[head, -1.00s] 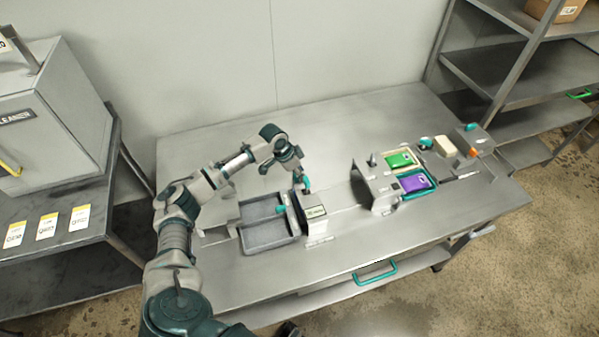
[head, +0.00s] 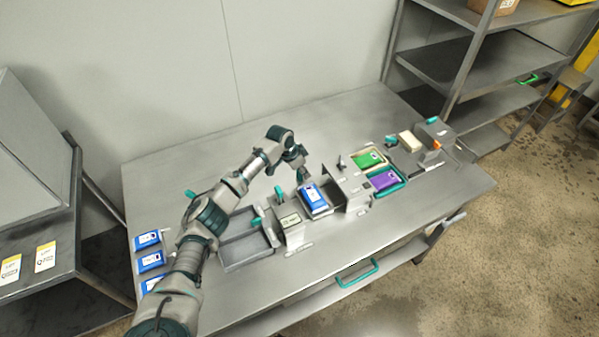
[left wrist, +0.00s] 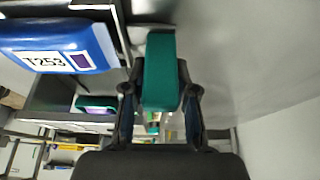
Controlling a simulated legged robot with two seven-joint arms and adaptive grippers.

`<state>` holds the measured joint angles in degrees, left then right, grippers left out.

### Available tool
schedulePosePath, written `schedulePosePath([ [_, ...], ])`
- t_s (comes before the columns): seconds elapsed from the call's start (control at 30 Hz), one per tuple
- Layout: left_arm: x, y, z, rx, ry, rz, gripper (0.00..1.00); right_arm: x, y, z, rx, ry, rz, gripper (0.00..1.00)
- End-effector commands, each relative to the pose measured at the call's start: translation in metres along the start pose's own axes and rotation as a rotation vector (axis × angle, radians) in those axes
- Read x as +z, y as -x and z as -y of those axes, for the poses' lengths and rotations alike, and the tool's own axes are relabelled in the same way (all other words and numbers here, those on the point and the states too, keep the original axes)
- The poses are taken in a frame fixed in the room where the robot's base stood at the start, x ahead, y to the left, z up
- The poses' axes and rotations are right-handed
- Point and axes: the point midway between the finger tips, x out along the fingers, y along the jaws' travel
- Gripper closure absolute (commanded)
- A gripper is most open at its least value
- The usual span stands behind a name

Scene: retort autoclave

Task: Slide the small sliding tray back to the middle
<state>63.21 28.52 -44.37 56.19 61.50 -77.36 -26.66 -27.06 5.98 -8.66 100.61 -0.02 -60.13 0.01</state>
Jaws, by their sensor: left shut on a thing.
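The small sliding tray (head: 321,214) carries a blue pack (head: 312,195) and sits between a labelled grey housing (head: 291,224) and an upright grey panel (head: 353,186). My left gripper (head: 304,180) is at the tray's far side. In the left wrist view, my left gripper (left wrist: 160,95) is shut on a teal handle (left wrist: 160,65), one finger on each side. The blue pack, marked T253, also shows there (left wrist: 60,46), beside the handle. The handle is mostly hidden in the head view. My right gripper is not in view.
A grey divided tray (head: 246,250) lies left of the housing. Right of the panel are a green pack (head: 368,160) and a purple pack (head: 385,180) in trays. Several blue packs (head: 150,261) lie at the table's left edge. The table's back is clear.

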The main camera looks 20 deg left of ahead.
Motion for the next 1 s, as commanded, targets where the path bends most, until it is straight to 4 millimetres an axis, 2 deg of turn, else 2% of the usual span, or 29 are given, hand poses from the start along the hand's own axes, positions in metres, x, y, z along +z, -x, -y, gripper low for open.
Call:
schedulePosePath([
  [0.07,0.005,-0.005,-0.001,0.004,0.002,0.012,1.0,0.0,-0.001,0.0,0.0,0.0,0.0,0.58],
  [0.1,0.005,-0.005,-0.001,0.005,0.002,0.012,0.62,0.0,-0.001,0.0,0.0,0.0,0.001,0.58],
  [0.17,0.005,-0.005,-0.001,0.004,0.002,0.011,0.47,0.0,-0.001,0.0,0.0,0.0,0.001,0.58],
  [0.67,0.002,0.004,-0.001,0.0,0.0,0.001,0.46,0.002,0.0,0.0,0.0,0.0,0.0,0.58],
  [0.77,0.001,0.017,0.0,0.0,-0.001,-0.001,0.46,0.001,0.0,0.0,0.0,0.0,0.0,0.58],
  [1.0,0.002,0.07,0.001,0.0,0.0,-0.002,0.46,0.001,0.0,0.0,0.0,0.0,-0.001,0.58],
])
